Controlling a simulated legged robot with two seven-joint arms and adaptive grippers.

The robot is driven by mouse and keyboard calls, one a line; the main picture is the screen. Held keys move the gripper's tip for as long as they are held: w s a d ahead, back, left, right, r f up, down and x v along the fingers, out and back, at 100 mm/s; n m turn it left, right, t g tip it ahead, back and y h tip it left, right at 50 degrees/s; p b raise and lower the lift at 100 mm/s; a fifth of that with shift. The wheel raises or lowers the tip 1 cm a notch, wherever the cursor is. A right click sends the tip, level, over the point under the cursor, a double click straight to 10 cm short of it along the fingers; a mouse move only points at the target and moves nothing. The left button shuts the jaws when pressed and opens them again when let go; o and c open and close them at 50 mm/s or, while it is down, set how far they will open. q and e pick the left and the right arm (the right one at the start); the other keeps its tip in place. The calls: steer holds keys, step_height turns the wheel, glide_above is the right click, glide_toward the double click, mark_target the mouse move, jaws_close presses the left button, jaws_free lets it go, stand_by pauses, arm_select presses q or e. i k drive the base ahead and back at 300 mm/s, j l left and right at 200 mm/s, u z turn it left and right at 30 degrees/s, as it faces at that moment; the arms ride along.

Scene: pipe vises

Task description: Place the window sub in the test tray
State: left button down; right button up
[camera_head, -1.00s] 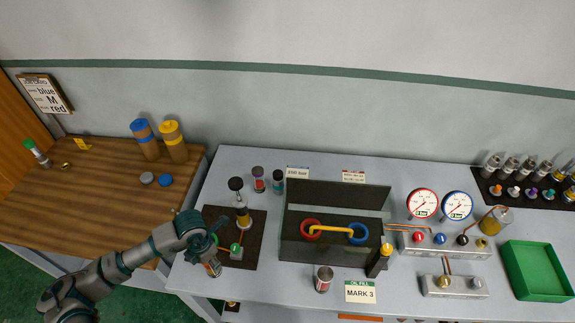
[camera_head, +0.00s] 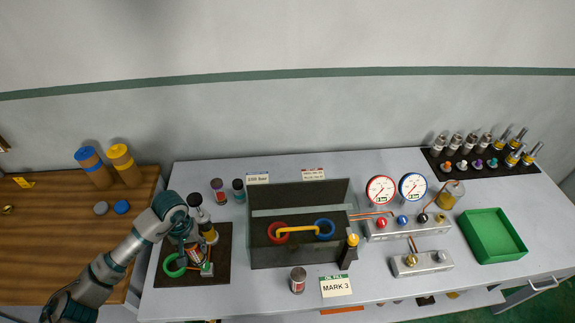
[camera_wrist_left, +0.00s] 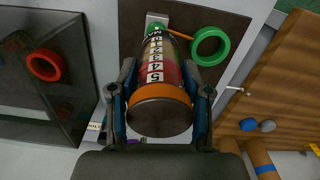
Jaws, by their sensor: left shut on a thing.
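My left gripper (camera_head: 192,250) is shut on a numbered cylinder, which I take for the window sub (camera_wrist_left: 158,55). In the left wrist view the gripper (camera_wrist_left: 160,78) grips its sides. It has a window with figures on a white strip, an orange band and a dark round end cap. In the head view it is above the dark mat (camera_head: 222,275), beside a green ring (camera_head: 173,268); whether it touches anything there is unclear. An open grey box (camera_head: 262,256) with a red ring, a blue ring and a yellow handle stands to its right. A green tray (camera_head: 515,251) is at the far right.
A dark-topped yellow bottle (camera_head: 208,233) stands close to the gripper. A can (camera_head: 298,280) and a MARK 3 sign (camera_head: 336,287) stand before the grey box. Two gauges (camera_head: 381,190) and a valve block (camera_head: 402,229) lie between box and green tray.

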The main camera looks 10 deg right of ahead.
mark_target(484, 235)
steer(key=k+l+z, duration=0.15)
steer(key=k+z, duration=0.25)
steer(key=k, duration=0.2)
steer(key=l+z, duration=0.1)
steer(key=z, duration=1.8)
